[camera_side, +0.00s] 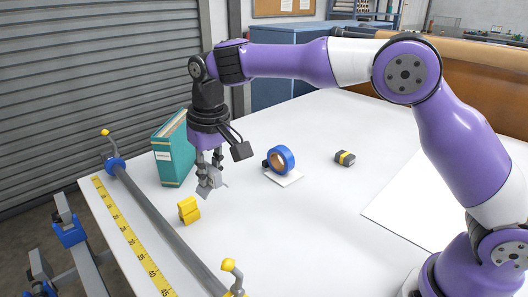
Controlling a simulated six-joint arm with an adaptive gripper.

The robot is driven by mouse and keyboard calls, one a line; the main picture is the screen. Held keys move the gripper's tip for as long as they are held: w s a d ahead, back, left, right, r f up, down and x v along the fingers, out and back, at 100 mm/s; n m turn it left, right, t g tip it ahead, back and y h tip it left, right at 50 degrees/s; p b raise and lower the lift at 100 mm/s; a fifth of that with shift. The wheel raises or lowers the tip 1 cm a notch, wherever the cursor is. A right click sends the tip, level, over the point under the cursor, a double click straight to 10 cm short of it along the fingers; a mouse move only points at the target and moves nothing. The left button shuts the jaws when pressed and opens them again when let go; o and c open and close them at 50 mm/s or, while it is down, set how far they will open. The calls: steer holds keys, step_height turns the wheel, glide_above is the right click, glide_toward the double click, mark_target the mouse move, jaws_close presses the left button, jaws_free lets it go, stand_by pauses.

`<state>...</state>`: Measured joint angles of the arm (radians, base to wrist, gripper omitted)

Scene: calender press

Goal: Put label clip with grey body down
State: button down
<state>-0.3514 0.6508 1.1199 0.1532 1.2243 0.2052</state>
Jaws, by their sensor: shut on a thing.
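The label clip with grey body (211,184) is between the fingertips of my gripper (209,172). My gripper points down and is shut on the clip. The clip appears a little above the white table (310,215), though the exact gap is hard to tell. The fingers hide part of the clip. A yellow clip (189,210) stands on the table just below and left of the held clip.
A teal binder (173,152) stands upright behind and left of my gripper. A grey bar (160,220) and yellow ruler (130,240) line the left edge.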

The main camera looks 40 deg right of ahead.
steer(key=w+d+f, duration=0.2)
steer(key=d, duration=0.1)
steer(key=w+d+f, duration=0.2)
steer(key=d, duration=0.1)
steer(key=w+d+f, duration=0.2)
steer(key=d, duration=0.1)
steer(key=shift+w+f, duration=0.4)
steer(key=shift+w+d+f, duration=0.1)
steer(key=shift+d+f, duration=0.1)
steer(key=shift+f, duration=1.85)
steer(key=shift+f, duration=0.1)
steer(key=c, duration=0.8)
jaws_free()
